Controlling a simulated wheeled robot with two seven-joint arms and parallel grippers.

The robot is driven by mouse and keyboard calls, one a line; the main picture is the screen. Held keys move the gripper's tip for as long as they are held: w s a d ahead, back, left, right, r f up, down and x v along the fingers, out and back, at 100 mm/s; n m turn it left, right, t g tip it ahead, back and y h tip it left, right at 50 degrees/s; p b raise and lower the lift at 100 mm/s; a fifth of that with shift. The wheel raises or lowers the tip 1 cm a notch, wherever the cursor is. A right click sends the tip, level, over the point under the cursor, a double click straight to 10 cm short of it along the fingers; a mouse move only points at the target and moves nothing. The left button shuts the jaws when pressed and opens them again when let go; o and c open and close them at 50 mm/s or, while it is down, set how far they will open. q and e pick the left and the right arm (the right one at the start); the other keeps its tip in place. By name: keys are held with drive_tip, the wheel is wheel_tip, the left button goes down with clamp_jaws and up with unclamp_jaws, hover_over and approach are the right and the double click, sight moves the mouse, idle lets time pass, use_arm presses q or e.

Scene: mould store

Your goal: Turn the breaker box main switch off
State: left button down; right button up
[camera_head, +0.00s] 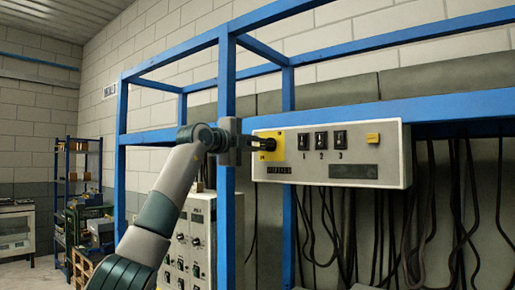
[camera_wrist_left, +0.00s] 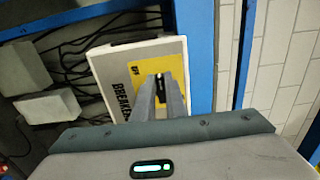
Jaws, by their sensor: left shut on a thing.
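The breaker box (camera_head: 310,168) is a pale grey panel mounted on the blue frame. Its main switch sits on a yellow plate (camera_head: 275,156) at the panel's left end. My left gripper (camera_head: 264,144) reaches in from the left and is shut on the switch's dark handle, which it mostly hides. In the left wrist view the gripper's two fingers (camera_wrist_left: 161,97) are close together over the yellow plate (camera_wrist_left: 172,68), beside the "BREAKER" lettering (camera_wrist_left: 116,98). I cannot tell the switch's position. My right gripper is in neither view.
Three small black numbered switches (camera_head: 321,141) and a yellow button (camera_head: 373,139) are on the same panel. A blue post (camera_head: 227,80) stands close to my left wrist. Dark cables (camera_head: 460,220) hang below. A grey control cabinet (camera_head: 190,245) stands lower left.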

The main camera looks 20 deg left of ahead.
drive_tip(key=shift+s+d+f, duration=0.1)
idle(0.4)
use_arm(q)
drive_tip(key=c, duration=1.8)
unclamp_jaws()
drive_tip(key=shift+a, duration=0.1)
drive_tip(key=shift+s, duration=0.1)
